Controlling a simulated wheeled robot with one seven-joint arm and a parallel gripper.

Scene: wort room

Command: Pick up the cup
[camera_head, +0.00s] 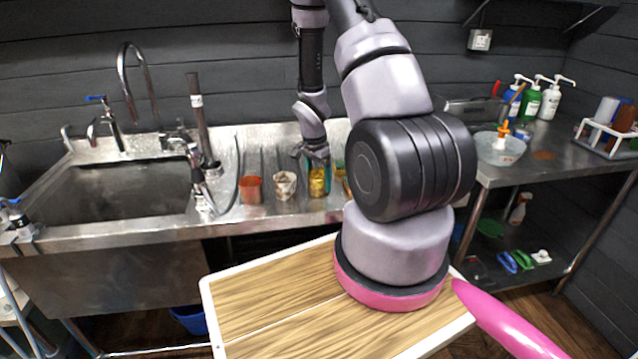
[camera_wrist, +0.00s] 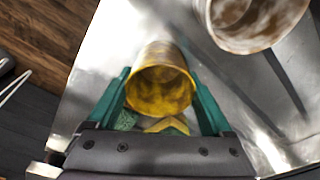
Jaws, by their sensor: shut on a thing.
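A yellow cup (camera_head: 317,183) with a mottled surface stands near the front edge of the steel counter, to the right of two other cups. My gripper (camera_head: 318,172) reaches down to it from behind. In the wrist view, the yellow cup (camera_wrist: 160,85) is between the two green fingers of my gripper (camera_wrist: 162,92), its open mouth facing the camera. The fingers are shut on its sides. Its base is hidden in the wrist view, and I cannot tell whether it is clear of the counter.
A white cup with brown stains (camera_head: 285,185) and an orange-red cup (camera_head: 251,189) stand left of the yellow one. The stained cup (camera_wrist: 235,35) is close by in the wrist view. A sink (camera_head: 120,190) lies further left. A table with bottles (camera_head: 550,98) stands right.

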